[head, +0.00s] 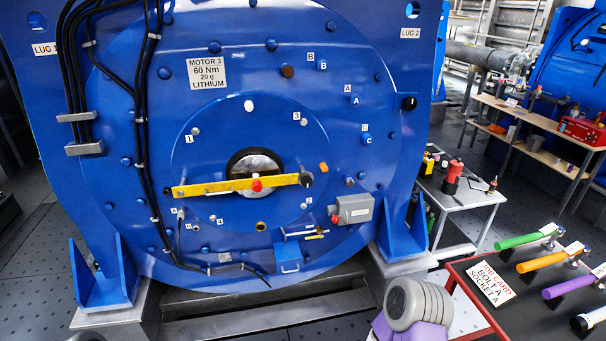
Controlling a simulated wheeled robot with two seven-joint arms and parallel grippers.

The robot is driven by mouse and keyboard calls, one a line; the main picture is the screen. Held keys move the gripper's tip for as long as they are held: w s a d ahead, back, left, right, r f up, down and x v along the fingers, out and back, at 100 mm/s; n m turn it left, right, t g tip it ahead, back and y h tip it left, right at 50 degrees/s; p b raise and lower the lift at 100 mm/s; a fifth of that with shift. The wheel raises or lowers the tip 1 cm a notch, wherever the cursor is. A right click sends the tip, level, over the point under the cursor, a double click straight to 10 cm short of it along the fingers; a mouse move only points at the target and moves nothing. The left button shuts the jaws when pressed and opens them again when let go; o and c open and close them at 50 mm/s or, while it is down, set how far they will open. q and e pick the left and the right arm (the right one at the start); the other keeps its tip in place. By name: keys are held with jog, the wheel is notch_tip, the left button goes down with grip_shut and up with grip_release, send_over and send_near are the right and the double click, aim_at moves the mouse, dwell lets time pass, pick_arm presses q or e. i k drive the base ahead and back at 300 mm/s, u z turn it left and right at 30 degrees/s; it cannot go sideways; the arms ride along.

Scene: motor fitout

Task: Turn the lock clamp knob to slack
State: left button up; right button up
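A yellow bar (225,186) lies across the shaft opening in the centre of the blue motor face (230,120). A small red knob (257,186) sits on the middle of the bar, and a dark round knob (306,179) is at its right end. No label shows which one is the lock clamp knob, and I cannot read the setting of either. The pale shaft end (256,163) shows behind the bar, partly covered. Neither of my grippers is in view, and nothing touches the bar or its knobs.
Black cables run down the motor's left side. A grey box (353,209) and a blue bracket (289,258) stick out below the bar. At right, a dark tray (530,318) holds coloured-handled tools and a job card (491,283) reading bolt A, socket A. A small table (468,198) stands behind.

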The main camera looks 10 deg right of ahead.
aim_at(306, 179)
jog(key=z, duration=1.5)
jog(key=i, duration=1.15)
jog(key=u, duration=1.85)
